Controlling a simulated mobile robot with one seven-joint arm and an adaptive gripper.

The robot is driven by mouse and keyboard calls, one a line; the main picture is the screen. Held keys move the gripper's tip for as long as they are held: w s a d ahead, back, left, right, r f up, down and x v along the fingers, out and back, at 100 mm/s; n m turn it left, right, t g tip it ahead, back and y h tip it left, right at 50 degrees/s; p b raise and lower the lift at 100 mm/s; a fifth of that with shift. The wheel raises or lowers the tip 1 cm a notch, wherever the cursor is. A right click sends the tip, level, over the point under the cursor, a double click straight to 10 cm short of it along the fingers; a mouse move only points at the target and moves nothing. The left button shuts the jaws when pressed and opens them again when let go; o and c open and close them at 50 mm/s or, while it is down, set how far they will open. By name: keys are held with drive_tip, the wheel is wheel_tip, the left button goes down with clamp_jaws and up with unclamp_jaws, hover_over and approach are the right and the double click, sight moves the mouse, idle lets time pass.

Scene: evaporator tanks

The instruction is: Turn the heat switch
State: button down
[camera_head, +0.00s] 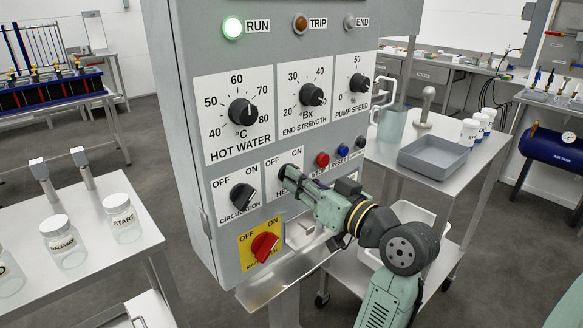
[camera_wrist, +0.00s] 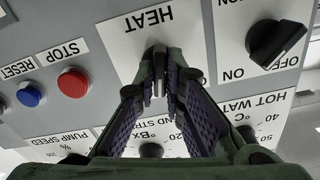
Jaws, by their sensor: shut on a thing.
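In the head view my gripper (camera_head: 284,176) covers nearly all of the switch. In the wrist view, which shows the panel upside down, my gripper (camera_wrist: 160,68) has its two fingertips on either side of the dark switch knob (camera_wrist: 158,82), below the word HEAT. It is shut on the knob. The knob's angle is hard to tell because the fingers hide most of it.
The black CIRCULATION knob (camera_head: 243,196) sits left of the heat switch, and the red main switch (camera_head: 264,246) is below. The red STOP button (camera_head: 322,159) and blue RESET button (camera_head: 342,151) are close on the right. Three dials are above. A tray (camera_head: 432,158) stands on the right table.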

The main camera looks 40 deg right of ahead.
drive_tip(key=shift+m, duration=0.3)
drive_tip(key=shift+m+p, duration=0.9)
drive_tip(key=shift+p, duration=0.25)
